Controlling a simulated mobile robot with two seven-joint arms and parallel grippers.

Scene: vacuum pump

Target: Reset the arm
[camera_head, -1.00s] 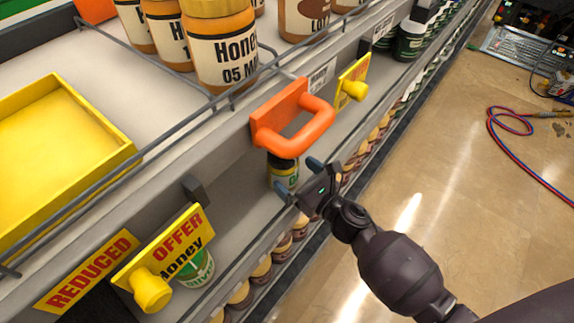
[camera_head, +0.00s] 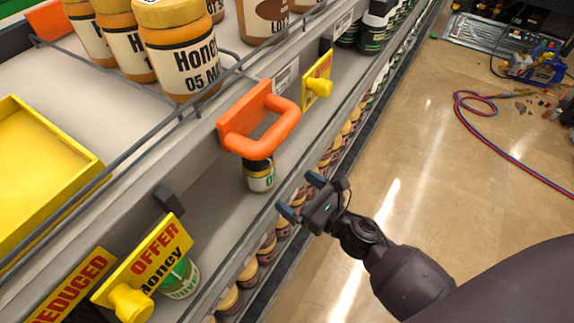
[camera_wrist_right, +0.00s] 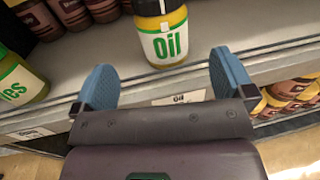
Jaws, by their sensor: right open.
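My right gripper (camera_head: 304,196) is open and empty in the head view, just off the front edge of the lower shelf. Its two blue-grey fingers point toward a small oil jar (camera_head: 260,176) that stands upright on that shelf, below the orange handle (camera_head: 262,120). In the right wrist view, the oil jar (camera_wrist_right: 163,36) stands beyond the fingertips (camera_wrist_right: 163,75), apart from them, with its label facing the camera. My right arm reaches in from the lower right. My left gripper is not seen.
Honey jars (camera_head: 183,50) and a yellow tray (camera_head: 40,170) are on the upper shelf. Yellow offer signs (camera_head: 145,265) with knobs stick out from the shelf edge. An olives jar (camera_head: 180,278) stands on the lower shelf. The floor (camera_head: 440,170) at right is largely clear, with a red and blue hose (camera_head: 510,155).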

